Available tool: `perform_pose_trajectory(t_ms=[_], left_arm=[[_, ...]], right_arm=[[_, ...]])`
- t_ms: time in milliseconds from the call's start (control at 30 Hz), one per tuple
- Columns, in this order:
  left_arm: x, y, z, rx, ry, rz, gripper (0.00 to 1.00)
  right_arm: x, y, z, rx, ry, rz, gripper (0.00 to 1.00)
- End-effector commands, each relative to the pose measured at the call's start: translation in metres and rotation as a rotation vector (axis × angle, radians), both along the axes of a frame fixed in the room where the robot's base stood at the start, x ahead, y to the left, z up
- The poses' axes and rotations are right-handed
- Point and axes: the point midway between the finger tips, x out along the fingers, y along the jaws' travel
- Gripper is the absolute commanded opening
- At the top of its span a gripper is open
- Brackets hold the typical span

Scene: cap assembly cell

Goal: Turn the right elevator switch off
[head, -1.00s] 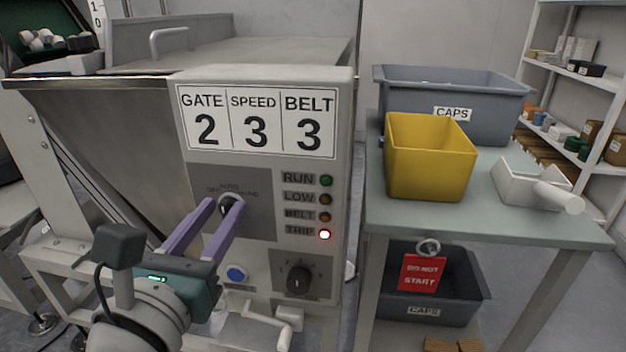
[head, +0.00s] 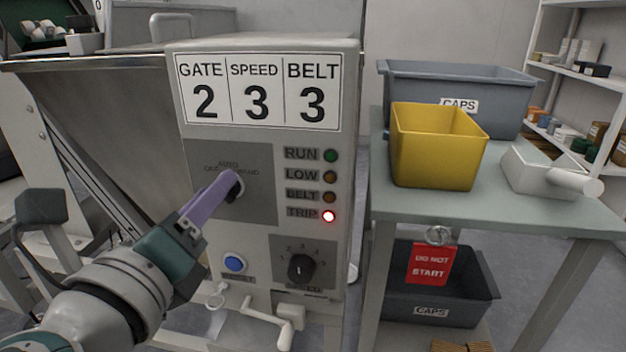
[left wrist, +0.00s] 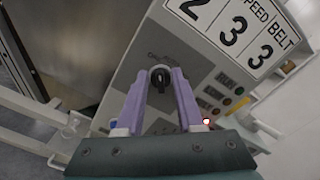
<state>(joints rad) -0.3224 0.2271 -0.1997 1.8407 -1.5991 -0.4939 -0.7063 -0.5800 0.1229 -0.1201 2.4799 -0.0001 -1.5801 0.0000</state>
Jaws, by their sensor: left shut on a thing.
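The selector switch, a dark round knob (head: 238,187) marked OFF, AUTO and HAND, sits on the grey control panel (head: 205,158) of the machine. In the left wrist view the knob (left wrist: 161,79) lies between the purple fingertips. My left gripper (head: 231,182) is shut on this knob, reaching in from the lower left. In the head view its fingers overlap and partly cover the knob, so I cannot tell which mark it points to. My right gripper is in neither view.
Below the switch are a blue button (head: 234,263), a numbered black dial (head: 301,268) and a white crank handle (head: 270,325). The red TRIP lamp (head: 329,216) is lit. A table (head: 400,205) with a yellow bin (head: 436,155) stands to the right.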

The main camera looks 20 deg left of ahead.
Motion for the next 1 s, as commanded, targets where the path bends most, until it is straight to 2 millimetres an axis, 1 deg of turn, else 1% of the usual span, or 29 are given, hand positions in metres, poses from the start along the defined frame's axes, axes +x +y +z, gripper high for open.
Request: perform_pose_trajectory(t_ms=[33, 100, 333, 800, 833, 900, 1000], left_arm=[[-0.0001, 0.0001, -0.0018, -0.024, -0.006, -0.001, 0.0], [-0.0002, 0.0004, -0.0019, -0.055, -0.014, -0.001, 0.0], [-0.0002, 0.001, -0.001, -0.118, -0.029, -0.001, 0.0], [-0.0003, 0.0011, -0.0007, -0.133, -0.032, 0.0, 0.0], [-0.0002, 0.001, -0.0008, -0.133, -0.032, 0.0, 0.37], [-0.0002, 0.001, -0.0008, -0.133, -0.032, 0.0, 0.42], [-0.0002, 0.001, -0.0008, -0.132, -0.032, 0.0, 0.42]], right_arm=[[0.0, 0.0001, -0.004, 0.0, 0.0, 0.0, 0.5], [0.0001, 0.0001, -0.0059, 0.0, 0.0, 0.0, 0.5], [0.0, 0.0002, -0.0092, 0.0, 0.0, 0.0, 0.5], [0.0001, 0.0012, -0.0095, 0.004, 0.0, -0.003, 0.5], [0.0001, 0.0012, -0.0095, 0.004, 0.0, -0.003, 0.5], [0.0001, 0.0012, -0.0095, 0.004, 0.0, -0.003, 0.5], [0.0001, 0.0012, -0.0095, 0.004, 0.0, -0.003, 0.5]])
